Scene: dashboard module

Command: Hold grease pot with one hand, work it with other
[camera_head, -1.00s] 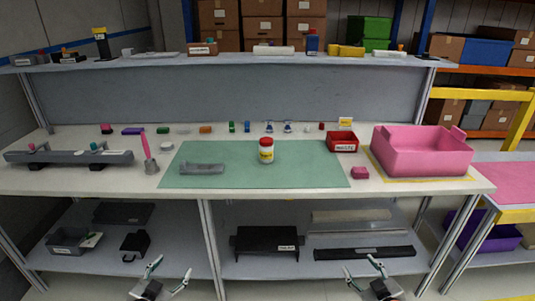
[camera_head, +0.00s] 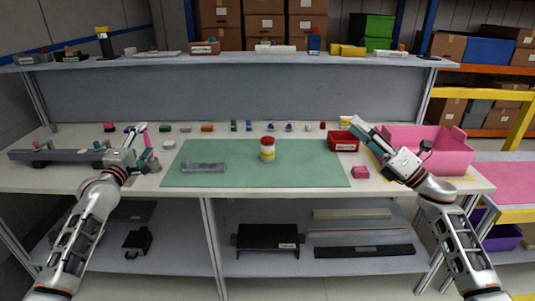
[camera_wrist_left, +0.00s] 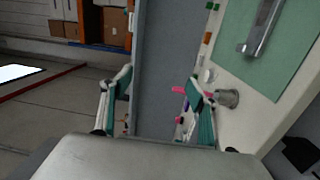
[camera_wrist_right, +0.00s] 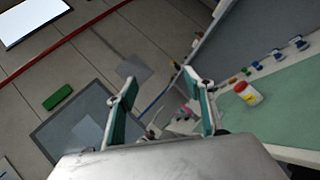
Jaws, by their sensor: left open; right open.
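The grease pot (camera_head: 267,150) stands upright on the green mat (camera_head: 308,176), white with a red lid and a yellow label. It also shows in the right wrist view (camera_wrist_right: 247,93). My left gripper (camera_head: 138,137) is open and empty above the left part of the bench, beside the pink brush in its grey holder (camera_wrist_left: 228,98), well left of the pot. My right gripper (camera_head: 362,130) is open and empty, raised near the red bin and the pink crate, to the right of the pot. Neither gripper touches the pot.
A grey bracket (camera_head: 204,167) lies on the mat. Small coloured parts line the back edge. A grey rail (camera_head: 60,156) lies at the left.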

